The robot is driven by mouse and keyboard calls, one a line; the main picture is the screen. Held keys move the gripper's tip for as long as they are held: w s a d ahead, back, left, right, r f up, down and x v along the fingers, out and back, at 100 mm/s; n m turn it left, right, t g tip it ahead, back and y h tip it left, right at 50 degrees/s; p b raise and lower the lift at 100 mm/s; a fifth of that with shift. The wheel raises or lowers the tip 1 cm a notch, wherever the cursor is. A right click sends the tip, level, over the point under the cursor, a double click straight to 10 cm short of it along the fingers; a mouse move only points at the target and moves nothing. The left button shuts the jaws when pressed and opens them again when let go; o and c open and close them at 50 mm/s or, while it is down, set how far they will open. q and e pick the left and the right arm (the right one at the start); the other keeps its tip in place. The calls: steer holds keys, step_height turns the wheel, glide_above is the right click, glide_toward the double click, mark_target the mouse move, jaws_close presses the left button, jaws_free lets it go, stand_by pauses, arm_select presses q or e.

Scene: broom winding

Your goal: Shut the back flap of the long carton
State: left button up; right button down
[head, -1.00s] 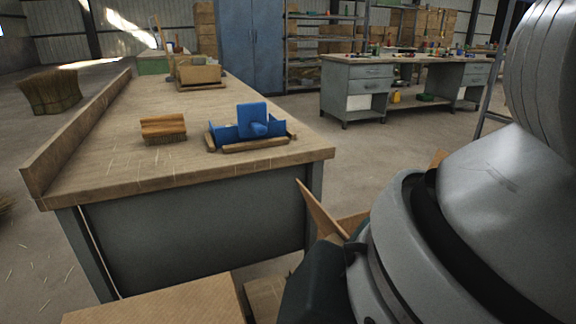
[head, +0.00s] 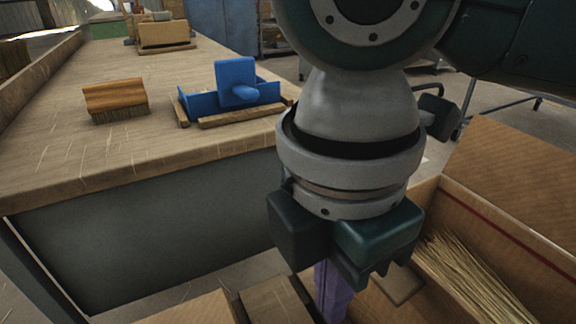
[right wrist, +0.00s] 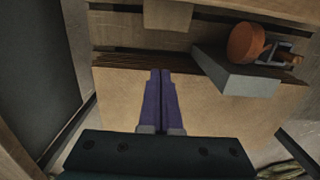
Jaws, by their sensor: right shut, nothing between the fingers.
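The long carton (head: 500,232) is at the right of the head view, with a dark red line along its inner wall. It is open at the top, and straw-coloured bristles (head: 468,275) lie inside. A wide cardboard flap (head: 520,165) stands outward on its far right side. I cannot tell for sure which flap is the back one. My right gripper (head: 332,300) points down beside the carton's near left end, its purple fingers shut and empty. In the right wrist view the fingers (right wrist: 161,72) lie over a tan board-like surface (right wrist: 110,95); contact is unclear. My left gripper is out of view.
A wooden bench (head: 60,165) fills the left, holding a wooden brush (head: 115,98) and a blue fixture (head: 235,85). Cardboard (head: 195,308) shows at the bottom edge. A grey block (right wrist: 235,72) with an orange-brown knob (right wrist: 247,43) is right of the fingers.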

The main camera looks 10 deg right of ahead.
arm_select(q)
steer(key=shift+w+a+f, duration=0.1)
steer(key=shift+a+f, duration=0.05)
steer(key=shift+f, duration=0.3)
arm_select(e)
steer(key=d, duration=0.1)
steer(key=w+d, duration=0.1)
steer(key=d, duration=0.1)
steer(key=shift+w+d+f, duration=0.15)
steer(key=shift+w+d, duration=0.05)
steer(key=shift+d, duration=0.1)
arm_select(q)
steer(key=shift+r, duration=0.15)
